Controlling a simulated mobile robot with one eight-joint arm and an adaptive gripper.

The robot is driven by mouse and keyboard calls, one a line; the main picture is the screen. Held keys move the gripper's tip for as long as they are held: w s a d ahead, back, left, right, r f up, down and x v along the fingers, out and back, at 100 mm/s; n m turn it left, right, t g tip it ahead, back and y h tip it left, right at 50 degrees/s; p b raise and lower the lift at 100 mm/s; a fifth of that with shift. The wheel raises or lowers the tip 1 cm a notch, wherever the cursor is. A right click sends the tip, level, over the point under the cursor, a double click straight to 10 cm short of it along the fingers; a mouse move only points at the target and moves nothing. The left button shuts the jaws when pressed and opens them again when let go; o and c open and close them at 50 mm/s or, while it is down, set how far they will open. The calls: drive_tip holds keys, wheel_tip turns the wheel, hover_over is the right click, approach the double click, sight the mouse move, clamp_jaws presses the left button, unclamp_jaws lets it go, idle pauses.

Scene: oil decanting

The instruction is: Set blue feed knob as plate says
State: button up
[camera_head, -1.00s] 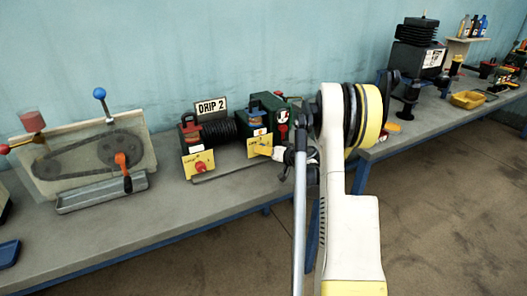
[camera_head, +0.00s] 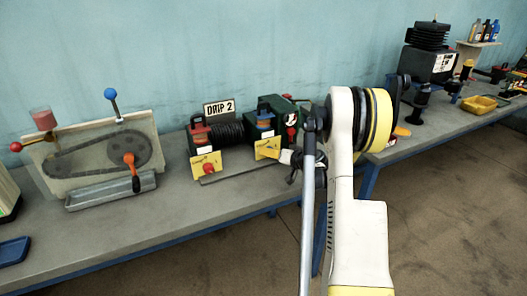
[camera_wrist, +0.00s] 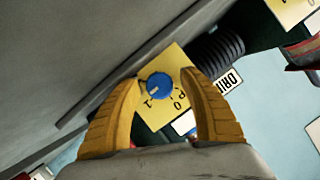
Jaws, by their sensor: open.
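The blue feed knob (camera_wrist: 160,86) sits on a yellow dial plate (camera_wrist: 179,60) in the wrist view. Digits 0 and 1 show on the dial; the rest is partly covered. A pale mark on the knob points to its lower left; I cannot tell its exact setting. My gripper (camera_wrist: 164,88) is open, its yellow fingers on either side of the knob, with no clear contact. In the head view my gripper (camera_head: 291,158) is at the right oiler's yellow plate (camera_head: 266,149), and the knob cannot be made out. The sign plate (camera_head: 219,108) reads DRIP 2.
A red knob (camera_head: 208,169) is on the left oiler's yellow plate (camera_head: 206,160). A black ribbed hose (camera_head: 229,132) lies between the oilers. A belt-drive board (camera_head: 95,155) with a metal trough (camera_head: 110,190) stands left. The bench front (camera_head: 200,220) is clear.

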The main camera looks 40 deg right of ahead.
drive_tip(key=n+h, duration=0.1)
drive_tip(key=n, duration=0.1)
drive_tip(key=n+g+h, duration=0.1)
drive_tip(key=n+h, duration=0.1)
drive_tip(key=n, duration=0.1)
drive_tip(key=shift+a+h, duration=0.2)
drive_tip(key=shift+h, duration=0.1)
drive_tip(key=p+v, duration=0.4)
drive_tip(key=v, duration=0.7)
drive_tip(key=shift+d+r, duration=0.15)
drive_tip(key=shift+r, duration=0.05)
drive_tip(key=w+a+r+n+g+y+p, duration=0.1)
drive_tip(key=w+a+r+g+p, duration=0.15)
drive_tip(key=a, duration=0.35)
drive_tip(key=w+a+r+g+y+p, duration=0.1)
drive_tip(key=a+r+y, duration=0.15)
drive_tip(key=a, duration=0.25)
drive_tip(key=s+a+r+g+h+p, duration=0.1)
drive_tip(key=s+a+r+g+p, duration=0.1)
drive_tip(key=a+r, duration=0.6)
drive_tip(key=shift+s+a+r+g, duration=0.25)
drive_tip(key=shift+s+r+g, duration=0.35)
drive_tip(key=shift+s+g, duration=0.2)
